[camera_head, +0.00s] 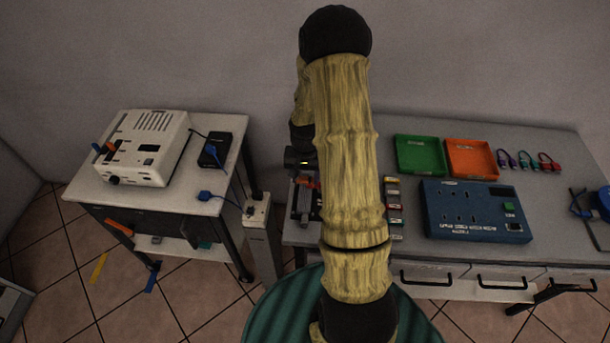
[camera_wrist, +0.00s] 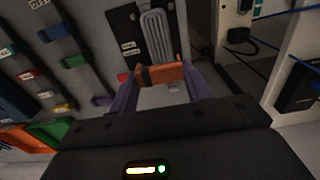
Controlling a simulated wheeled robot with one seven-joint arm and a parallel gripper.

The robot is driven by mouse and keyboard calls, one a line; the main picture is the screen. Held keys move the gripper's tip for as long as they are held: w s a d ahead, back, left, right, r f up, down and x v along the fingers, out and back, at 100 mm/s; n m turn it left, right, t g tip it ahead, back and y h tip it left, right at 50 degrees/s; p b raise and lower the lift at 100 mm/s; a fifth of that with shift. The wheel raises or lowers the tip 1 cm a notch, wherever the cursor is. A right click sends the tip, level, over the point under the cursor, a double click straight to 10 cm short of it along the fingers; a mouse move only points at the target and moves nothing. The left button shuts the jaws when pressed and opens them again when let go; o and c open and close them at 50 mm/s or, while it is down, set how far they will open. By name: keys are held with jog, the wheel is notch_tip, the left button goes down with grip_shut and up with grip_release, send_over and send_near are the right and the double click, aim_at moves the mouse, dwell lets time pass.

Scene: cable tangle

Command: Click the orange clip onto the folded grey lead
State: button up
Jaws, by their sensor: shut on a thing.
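In the wrist view the orange clip (camera_wrist: 162,73) is between the purple fingers of my gripper (camera_wrist: 160,88), which is shut on it. The folded grey lead (camera_wrist: 155,35) lies in parallel loops against a black board (camera_wrist: 125,30) with white labels, just beyond the clip. The clip overlaps the near end of the lead in the picture. I cannot tell whether it touches the lead or is around it. In the head view my arm hides the clip and most of the work spot.
A row of small coloured clips (camera_head: 394,208) lies right of my arm. Green (camera_head: 418,172) and orange (camera_head: 472,174) trays, a blue socket panel (camera_head: 475,232) and three small coiled cables (camera_head: 526,160) are further right. A white device (camera_head: 150,150) stands on the left table.

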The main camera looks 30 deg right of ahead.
aim_at(305, 195)
jog(key=shift+f, duration=0.2)
jog(key=shift+a+f+b, duration=0.1)
jog(key=shift+f+b, duration=1.75)
jog(key=shift+f, duration=0.35)
jog(key=shift+f+b, duration=0.75)
jog(key=shift+f, duration=0.65)
dwell(0.7)
jog(key=o, duration=1.6)
jog(key=shift+r, duration=0.15)
jog(key=shift+r+p, duration=2.75)
jog(key=shift+r, duration=0.65)
